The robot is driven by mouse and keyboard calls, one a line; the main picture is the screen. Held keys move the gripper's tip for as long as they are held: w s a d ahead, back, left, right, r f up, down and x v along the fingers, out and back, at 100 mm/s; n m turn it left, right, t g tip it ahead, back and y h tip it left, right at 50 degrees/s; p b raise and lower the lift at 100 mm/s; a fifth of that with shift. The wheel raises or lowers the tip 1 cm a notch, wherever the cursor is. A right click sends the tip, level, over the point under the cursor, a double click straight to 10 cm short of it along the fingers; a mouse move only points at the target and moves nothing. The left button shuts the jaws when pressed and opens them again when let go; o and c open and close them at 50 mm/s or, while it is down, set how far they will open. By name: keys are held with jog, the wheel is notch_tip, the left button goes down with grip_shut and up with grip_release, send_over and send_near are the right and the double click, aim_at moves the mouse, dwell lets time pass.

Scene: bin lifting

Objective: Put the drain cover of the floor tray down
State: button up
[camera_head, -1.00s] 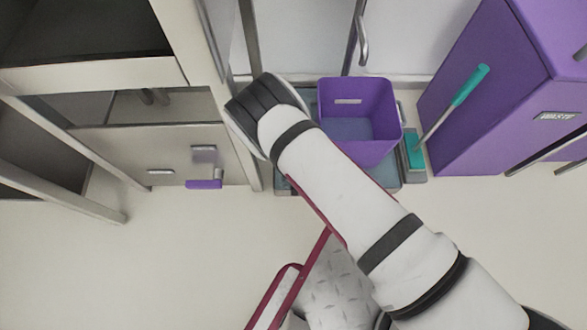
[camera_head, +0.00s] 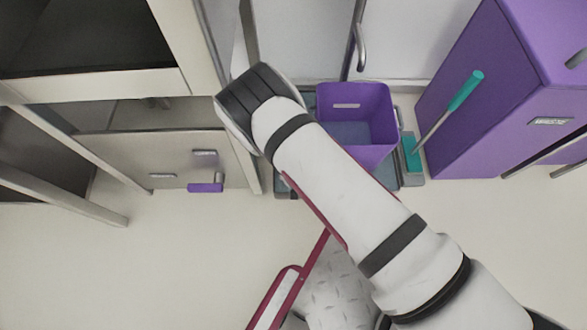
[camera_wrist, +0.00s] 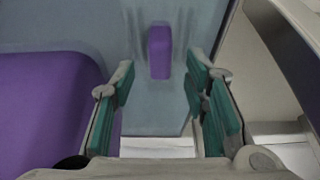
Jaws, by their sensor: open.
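In the wrist view a purple handle (camera_wrist: 159,50) stands on a flat blue-grey surface (camera_wrist: 85,22), which appears to be the floor tray with its drain cover. I cannot make out the cover's edges, or whether it lies flat or is tilted. My gripper (camera_wrist: 160,84) is open, with one teal-padded finger on each side of the handle's line and clear gaps to both. In the head view the floor tray (camera_head: 408,163) shows beside and below the purple bin; my arm hides the gripper and the handle there.
The purple bin (camera_head: 372,150) stands on the tray and fills the left of the wrist view (camera_wrist: 45,105). A teal-handled tool (camera_head: 462,95) leans at its right, before a purple waste cabinet (camera_head: 500,110). A pale cabinet (camera_head: 120,155) stands close at left. The front floor is clear.

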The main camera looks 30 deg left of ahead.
jog(key=p+v, duration=0.2)
jog(key=v, duration=0.5)
jog(key=shift+s+r+p, duration=0.15)
jog(key=shift+r+p, duration=0.2)
jog(key=shift+p, duration=0.05)
jog(key=shift+d, duration=0.1)
jog(key=w+d+r+m+g, duration=0.15)
jog(key=w+r, duration=0.25)
jog(key=r, duration=0.6)
jog(key=w+d+r+m+h, duration=0.1)
jog(key=w+d+r, duration=0.25)
jog(key=r, duration=0.55)
jog(key=w+d+r+m, duration=0.15)
jog(key=w+r, duration=0.25)
jog(key=r, duration=0.6)
jog(key=s+d+r, duration=0.3)
jog(key=d+r, duration=1.1)
jog(key=r, duration=0.3)
jog(key=s+d+r+m+g, duration=0.1)
jog(key=s+d+r, duration=0.5)
jog(key=d+r, duration=0.15)
jog(key=s+d+r+m, duration=0.1)
jog(key=s+d+r, duration=0.1)
jog(key=s+d, duration=0.3)
jog(key=s+d+r+g+h, duration=0.1)
jog(key=s+d+r, duration=0.2)
jog(key=s, duration=1.1)
jog(key=d, duration=0.3)
jog(key=shift+m, duration=0.4)
